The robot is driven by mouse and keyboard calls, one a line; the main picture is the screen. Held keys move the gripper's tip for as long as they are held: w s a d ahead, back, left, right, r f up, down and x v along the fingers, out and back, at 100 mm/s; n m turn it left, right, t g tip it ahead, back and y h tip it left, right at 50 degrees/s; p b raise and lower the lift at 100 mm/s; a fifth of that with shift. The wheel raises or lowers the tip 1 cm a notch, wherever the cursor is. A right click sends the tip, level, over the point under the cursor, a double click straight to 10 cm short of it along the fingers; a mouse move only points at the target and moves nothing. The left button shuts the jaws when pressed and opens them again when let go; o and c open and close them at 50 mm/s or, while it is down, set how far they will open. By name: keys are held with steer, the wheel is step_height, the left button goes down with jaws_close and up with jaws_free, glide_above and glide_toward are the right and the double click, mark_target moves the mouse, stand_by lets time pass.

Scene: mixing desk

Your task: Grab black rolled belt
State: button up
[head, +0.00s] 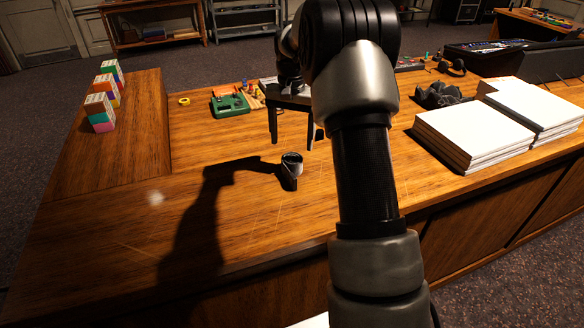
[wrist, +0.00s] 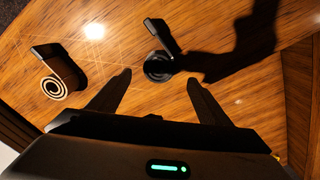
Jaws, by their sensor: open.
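My arm hides part of the desk in the head view.
Stacks of white paper (head: 470,138) lie at the right, with a dark crumpled thing (head: 440,95) behind. A green device (head: 230,104) and a yellow ring (head: 184,100) are at the back. Colored blocks (head: 100,110) stand at the left. The front left of the desk is clear.

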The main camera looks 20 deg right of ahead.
mark_target(293, 158)
step_height(293, 158, down, 3)
steer(key=shift+r, duration=0.1)
steer(key=shift+s+f+p, duration=0.15)
steer(key=shift+f, duration=1.2)
steer(key=shift+s+f+p, duration=0.1)
steer(key=shift+f+p, duration=0.05)
steer(key=shift+f, duration=1.2)
steer(key=c, duration=1.1)
